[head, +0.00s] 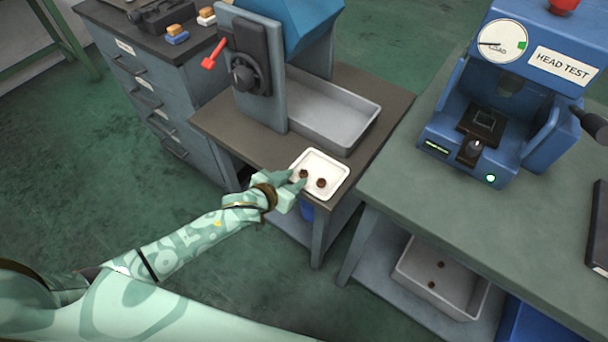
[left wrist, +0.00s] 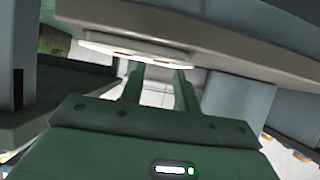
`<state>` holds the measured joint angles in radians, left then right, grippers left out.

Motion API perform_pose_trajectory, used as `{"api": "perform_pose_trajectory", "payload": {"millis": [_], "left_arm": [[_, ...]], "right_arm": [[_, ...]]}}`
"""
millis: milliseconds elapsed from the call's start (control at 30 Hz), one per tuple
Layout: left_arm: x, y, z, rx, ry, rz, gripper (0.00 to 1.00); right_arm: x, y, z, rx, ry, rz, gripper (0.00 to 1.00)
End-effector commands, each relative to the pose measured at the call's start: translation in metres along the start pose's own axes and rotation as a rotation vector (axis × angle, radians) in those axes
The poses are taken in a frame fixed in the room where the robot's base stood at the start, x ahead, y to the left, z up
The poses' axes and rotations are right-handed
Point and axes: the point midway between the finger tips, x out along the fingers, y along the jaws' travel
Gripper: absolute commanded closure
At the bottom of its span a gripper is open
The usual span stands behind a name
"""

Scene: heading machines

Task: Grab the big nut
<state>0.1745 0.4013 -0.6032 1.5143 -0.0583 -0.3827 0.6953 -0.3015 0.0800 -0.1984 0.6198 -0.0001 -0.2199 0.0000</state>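A small white tray (head: 334,166) lies on the front corner of the brown-topped machine table. Two brown nuts (head: 321,183) (head: 304,174) lie in it; they look similar in size and I cannot tell which is the big one. My left gripper (head: 294,181) is at the tray's near left edge, its fingertips close to the left nut. In the left wrist view my two fingers (left wrist: 157,82) stand apart with nothing visible between them. The tray's white underside or rim (left wrist: 140,52) shows just above the fingertips. My right gripper is not in view.
A grey metal trough (head: 335,112) stands behind the tray, beside the blue machine with a handwheel (head: 246,78). The blue head test machine (head: 500,110) stands on the green bench (head: 480,215) at right. A bin (head: 465,297) below holds two more brown nuts.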

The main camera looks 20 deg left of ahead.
Motion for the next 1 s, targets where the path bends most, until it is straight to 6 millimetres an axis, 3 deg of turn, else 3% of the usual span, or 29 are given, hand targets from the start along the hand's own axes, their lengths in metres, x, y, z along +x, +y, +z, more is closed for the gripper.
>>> {"api": "perform_pose_trajectory", "payload": {"millis": [133,400,433,533,867,1000], "left_arm": [[0.024,-0.001,0.004,0.0,-0.002,0.001,0.68],[0.027,0.0,0.001,0.0,-0.002,0.0,0.68],[0.027,0.0,0.001,0.0,-0.002,0.0,0.71],[0.027,-0.001,0.001,0.0,-0.001,0.0,0.99],[0.026,-0.001,0.0,0.0,-0.001,0.0,1.0],[0.021,-0.001,-0.011,-0.001,0.002,0.0,1.0]], "right_arm": [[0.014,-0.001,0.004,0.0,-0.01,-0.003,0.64],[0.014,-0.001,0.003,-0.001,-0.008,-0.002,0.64],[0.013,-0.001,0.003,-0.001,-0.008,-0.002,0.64],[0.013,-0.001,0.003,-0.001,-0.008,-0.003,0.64],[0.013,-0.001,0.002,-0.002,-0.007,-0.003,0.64],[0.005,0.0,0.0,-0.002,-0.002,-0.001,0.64]]}}
